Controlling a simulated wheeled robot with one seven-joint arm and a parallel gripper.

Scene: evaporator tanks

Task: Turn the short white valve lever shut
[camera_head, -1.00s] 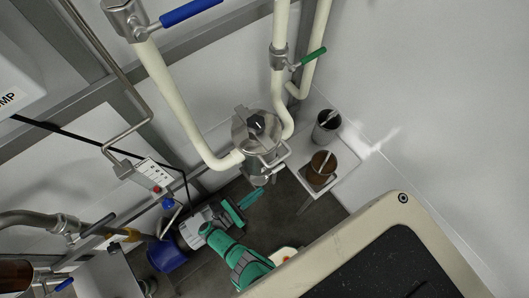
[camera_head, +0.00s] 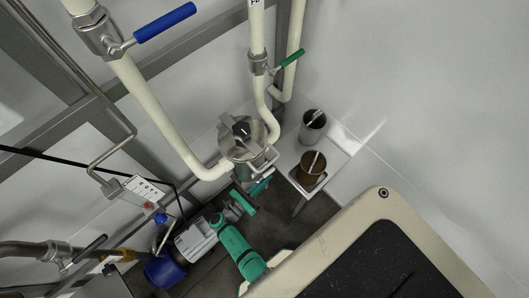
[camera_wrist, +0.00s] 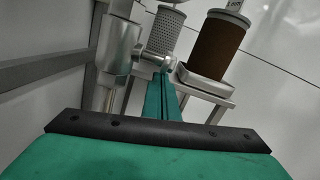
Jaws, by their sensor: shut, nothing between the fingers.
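The short white valve lever cannot be made out for certain in either view. In the wrist view a silver valve-like fitting (camera_wrist: 145,58) sticks out sideways from a metal vessel's lower part (camera_wrist: 117,50), just beyond my fingertips. My gripper (camera_wrist: 162,78) is shut, its two green fingers side by side with nothing between them. In the head view my gripper (camera_head: 264,182) is low beside the steel vessel (camera_head: 243,140), under its lid. Whether the fingertips touch the fitting cannot be told.
A brown cylinder (camera_head: 311,170) and a grey perforated one (camera_head: 313,127) stand on a small white shelf (camera_head: 335,158) to the right. A blue-handled valve (camera_head: 165,22) and a green-handled valve (camera_head: 292,58) sit on cream pipes above. The right wall is bare.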

